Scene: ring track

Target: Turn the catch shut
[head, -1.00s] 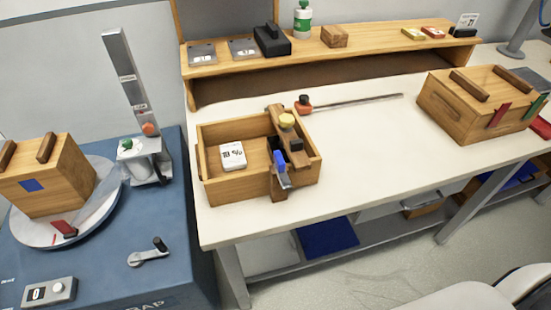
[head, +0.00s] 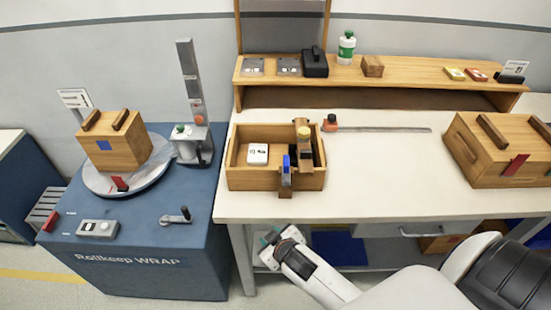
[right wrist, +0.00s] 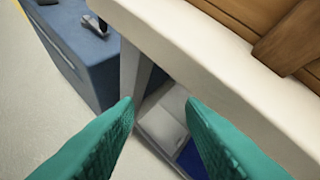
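An open wooden box (head: 238,179) stands near the front edge of the white bench. I cannot tell for sure which part is the catch. My right gripper (head: 268,240) is in front of the bench, below its edge and apart from the box. In the right wrist view its teal fingers (right wrist: 160,118) are spread with nothing between them. My left gripper is out of view.
A white block (head: 257,154) lies in the box. A closed wooden box (head: 498,152) with a red tab stands right. Left, a blue machine (head: 140,248) carries a turntable (head: 143,182) with another wooden box (head: 114,150). The bench top between the boxes is mostly clear.

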